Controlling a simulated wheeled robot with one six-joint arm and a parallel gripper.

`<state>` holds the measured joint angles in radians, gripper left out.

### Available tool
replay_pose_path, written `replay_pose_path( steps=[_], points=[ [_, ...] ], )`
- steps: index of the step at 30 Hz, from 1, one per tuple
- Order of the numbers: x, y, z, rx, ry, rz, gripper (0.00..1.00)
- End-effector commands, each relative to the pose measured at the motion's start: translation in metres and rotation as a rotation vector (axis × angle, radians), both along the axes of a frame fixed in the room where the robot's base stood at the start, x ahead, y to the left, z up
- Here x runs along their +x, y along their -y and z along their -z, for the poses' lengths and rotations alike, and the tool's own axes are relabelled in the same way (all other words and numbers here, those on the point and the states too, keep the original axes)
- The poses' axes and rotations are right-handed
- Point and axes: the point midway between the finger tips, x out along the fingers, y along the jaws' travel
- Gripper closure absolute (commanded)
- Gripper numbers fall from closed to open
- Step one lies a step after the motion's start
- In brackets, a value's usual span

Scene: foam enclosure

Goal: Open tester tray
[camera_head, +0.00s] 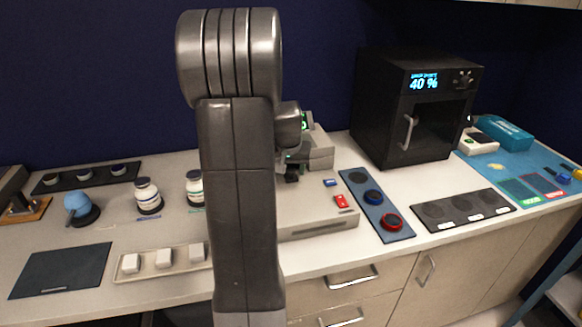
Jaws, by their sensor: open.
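The tester is a light grey machine (316,212) standing on the counter behind my arm. Its low front body has a long dark slot or seam (318,229), and the tray front there looks flush and closed. A blue button (330,183) and a red button (341,201) sit on its top. Its raised back part (319,150) has a small green display, mostly covered by my wrist. My gripper (291,178) is small and dark in this view, over the left part of the tester and apart from the tray front. It is open, and no object shows in it. My arm hides the tester's left side.
A blue panel (360,190) with blue and red round parts lies right of the tester. A black oven-like box (390,105) reads "40 %". White bottles (148,197), a tray of white blocks (150,277) and a dark mat (62,270) lie left. Drawer handles (352,278) are below.

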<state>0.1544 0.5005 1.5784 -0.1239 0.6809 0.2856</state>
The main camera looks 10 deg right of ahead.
Motion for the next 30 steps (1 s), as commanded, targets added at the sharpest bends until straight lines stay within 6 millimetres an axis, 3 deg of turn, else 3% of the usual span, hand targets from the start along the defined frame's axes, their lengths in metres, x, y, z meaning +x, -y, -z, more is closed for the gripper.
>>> replay_pose_path(
  steps=[2, 9, 10, 17, 30],
  points=[
    [0.000, 0.000, 0.000, 0.000, 0.000, 0.000, 0.53],
    [0.000, 0.000, 0.000, 0.000, 0.000, 0.000, 0.98],
    [0.000, 0.000, 0.000, 0.000, 0.000, 0.000, 1.00],
    [-0.007, 0.000, 0.000, 0.000, 0.001, 0.000, 1.00],
    [-0.092, 0.004, 0.000, -0.001, 0.002, 0.002, 1.00]
  ],
)
